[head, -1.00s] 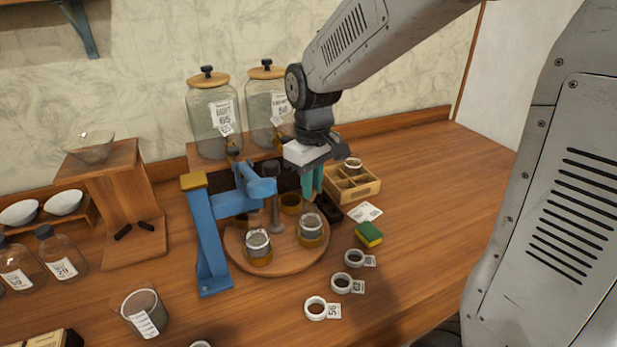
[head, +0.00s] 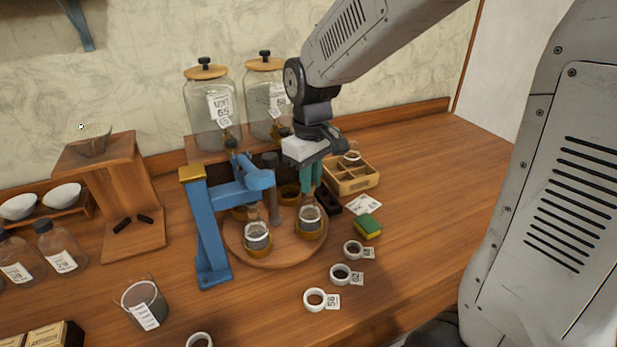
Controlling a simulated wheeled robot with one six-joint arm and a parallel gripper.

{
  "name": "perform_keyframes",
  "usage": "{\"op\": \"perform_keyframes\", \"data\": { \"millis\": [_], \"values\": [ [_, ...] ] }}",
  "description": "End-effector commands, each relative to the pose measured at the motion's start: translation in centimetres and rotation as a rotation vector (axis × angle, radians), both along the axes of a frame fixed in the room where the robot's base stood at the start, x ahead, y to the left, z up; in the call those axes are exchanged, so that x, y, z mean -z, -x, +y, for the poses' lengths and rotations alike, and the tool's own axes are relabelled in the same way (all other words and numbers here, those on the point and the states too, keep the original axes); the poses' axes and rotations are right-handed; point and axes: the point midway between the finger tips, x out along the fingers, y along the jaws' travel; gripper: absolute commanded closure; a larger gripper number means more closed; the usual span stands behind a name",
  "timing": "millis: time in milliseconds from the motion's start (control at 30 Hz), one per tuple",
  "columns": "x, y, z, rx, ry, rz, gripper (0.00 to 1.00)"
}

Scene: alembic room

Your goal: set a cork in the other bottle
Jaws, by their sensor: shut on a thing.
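The right bottle (head: 309,218) stands upright just below my gripper (head: 311,190). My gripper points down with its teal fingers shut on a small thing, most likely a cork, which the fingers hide. The fingertips are at or just above the right bottle's mouth; I cannot tell whether they touch.
A blue stand (head: 207,235) reaches its arm over the turntable from the left. A divided wooden box (head: 352,184), a sponge (head: 368,226) and several white rings with tags (head: 315,300) lie to the right and front. Large glass jars (head: 211,112) stand behind. The right tabletop is clear.

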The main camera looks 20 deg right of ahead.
Motion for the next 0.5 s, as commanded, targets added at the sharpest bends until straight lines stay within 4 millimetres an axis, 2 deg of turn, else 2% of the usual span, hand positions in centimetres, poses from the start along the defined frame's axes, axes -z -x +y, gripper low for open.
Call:
{"op": "perform_keyframes", "data": {
  "millis": [500],
  "values": [
    [0.31, 0.02, -0.01, 0.000, 0.000, 0.001, 1.00]
  ]
}}
